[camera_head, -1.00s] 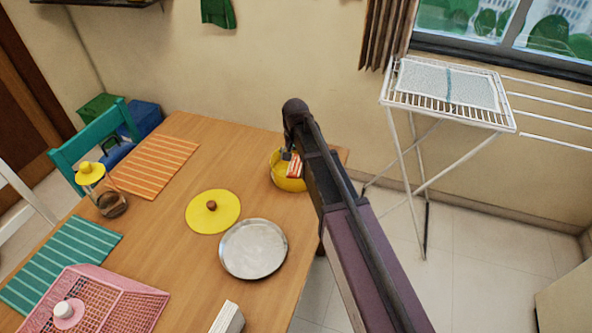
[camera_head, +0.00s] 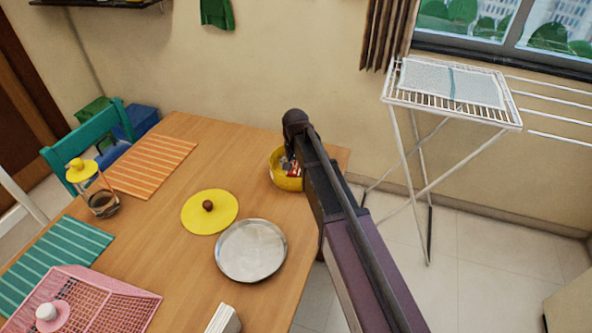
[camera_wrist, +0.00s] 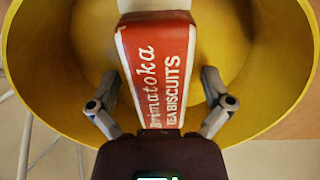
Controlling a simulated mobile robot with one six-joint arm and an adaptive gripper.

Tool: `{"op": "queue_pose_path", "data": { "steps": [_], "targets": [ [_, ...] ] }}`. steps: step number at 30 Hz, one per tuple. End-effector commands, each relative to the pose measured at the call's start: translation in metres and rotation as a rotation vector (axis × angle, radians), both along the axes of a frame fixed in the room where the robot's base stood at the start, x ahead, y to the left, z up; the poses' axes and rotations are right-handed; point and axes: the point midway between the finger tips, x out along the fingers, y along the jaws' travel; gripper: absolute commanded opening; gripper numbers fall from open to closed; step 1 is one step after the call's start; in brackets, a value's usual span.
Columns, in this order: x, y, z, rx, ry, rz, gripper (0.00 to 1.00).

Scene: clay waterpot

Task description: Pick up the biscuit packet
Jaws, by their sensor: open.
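The biscuit packet (camera_wrist: 158,70) is red and white with "TEA BISCUITS" lettering. It is in the yellow bowl (camera_wrist: 45,85), and in the head view a small part of the packet (camera_head: 291,167) shows inside the bowl (camera_head: 284,183). My gripper (camera_wrist: 158,80) is open, with one finger on each side of the packet. Gaps show between the fingers and the packet. In the head view my arm hides the gripper and part of the bowl.
A yellow lid (camera_head: 225,215) and a metal plate (camera_head: 236,262) lie on the wooden table (camera_head: 165,245). A pink rack (camera_head: 100,305), a jar (camera_head: 100,200) and striped mats are at the left. A white drying rack (camera_head: 455,108) stands at the right.

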Motion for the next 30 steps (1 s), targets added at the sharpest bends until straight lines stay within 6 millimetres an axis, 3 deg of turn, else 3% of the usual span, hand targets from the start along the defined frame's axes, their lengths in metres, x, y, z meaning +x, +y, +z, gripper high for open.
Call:
{"op": "queue_pose_path", "data": {
  "steps": [11, 14, 18, 21, 30],
  "targets": [
    [0.0, 0.0, 0.0002, 0.0, 0.0, 0.0, 1.0],
    [0.0, 0.0, 0.0002, 0.0, 0.0, 0.0, 0.76],
    [0.0, 0.0, 0.0002, 0.0, 0.0, 0.0, 0.35],
    [0.0, -0.0001, 0.0001, 0.0, 0.0, 0.0, 0.09],
    [0.0, -0.0001, 0.0004, 0.0, 0.0, 0.0, 0.09]
  ]
}}
